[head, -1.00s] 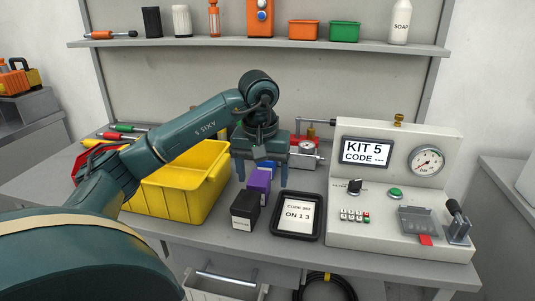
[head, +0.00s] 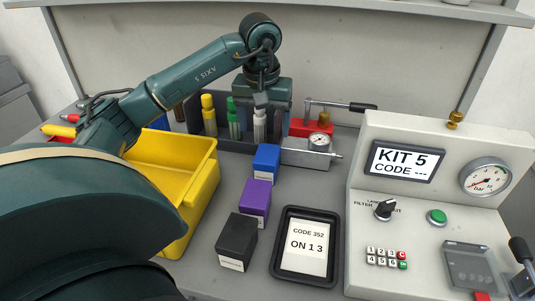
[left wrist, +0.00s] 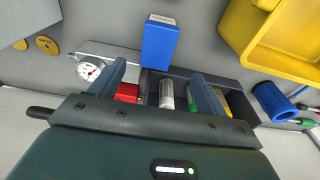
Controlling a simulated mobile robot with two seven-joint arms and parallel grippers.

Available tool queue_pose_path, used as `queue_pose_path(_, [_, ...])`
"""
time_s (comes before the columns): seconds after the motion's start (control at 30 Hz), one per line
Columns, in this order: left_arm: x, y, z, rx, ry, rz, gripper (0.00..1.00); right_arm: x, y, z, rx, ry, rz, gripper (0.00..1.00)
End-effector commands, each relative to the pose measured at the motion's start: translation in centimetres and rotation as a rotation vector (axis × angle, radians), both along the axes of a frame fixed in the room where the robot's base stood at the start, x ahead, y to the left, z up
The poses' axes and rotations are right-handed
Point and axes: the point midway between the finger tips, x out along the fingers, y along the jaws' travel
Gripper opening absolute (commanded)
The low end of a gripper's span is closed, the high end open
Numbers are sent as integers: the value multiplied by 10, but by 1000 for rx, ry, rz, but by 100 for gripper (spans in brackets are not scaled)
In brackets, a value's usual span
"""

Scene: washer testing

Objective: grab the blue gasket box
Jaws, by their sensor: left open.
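The blue gasket box (head: 266,162) stands on the grey bench, at the far end of a row behind a purple box (head: 256,200) and a black box (head: 237,240). My left gripper (head: 262,108) is open and empty, above the dark rack just beyond the blue box. In the left wrist view the blue box (left wrist: 159,43) lies ahead of the two spread fingers (left wrist: 159,72), and neither finger visibly touches it. My right gripper is not in view.
A yellow bin (head: 205,180) stands left of the boxes. The dark rack (head: 235,145) holds several bottles. A gauge block (head: 308,152) sits right of the blue box, a black tray (head: 281,258) with a card is nearer, and the test panel (head: 455,215) is at right.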

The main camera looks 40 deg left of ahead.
Motion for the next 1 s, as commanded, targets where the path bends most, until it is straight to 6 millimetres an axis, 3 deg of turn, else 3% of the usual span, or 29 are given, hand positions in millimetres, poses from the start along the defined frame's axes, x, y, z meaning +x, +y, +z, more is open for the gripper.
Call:
queue_pose_path(0.4, [6, 3, -68, -1, 4, 0, 76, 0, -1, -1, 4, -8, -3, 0])
queue_pose_path(0.63, [8, 3, -84, -1, 3, -1, 76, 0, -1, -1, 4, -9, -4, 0])
queue_pose_path(1.0, [13, 2, -129, -1, 2, 0, 76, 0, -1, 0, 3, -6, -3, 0])
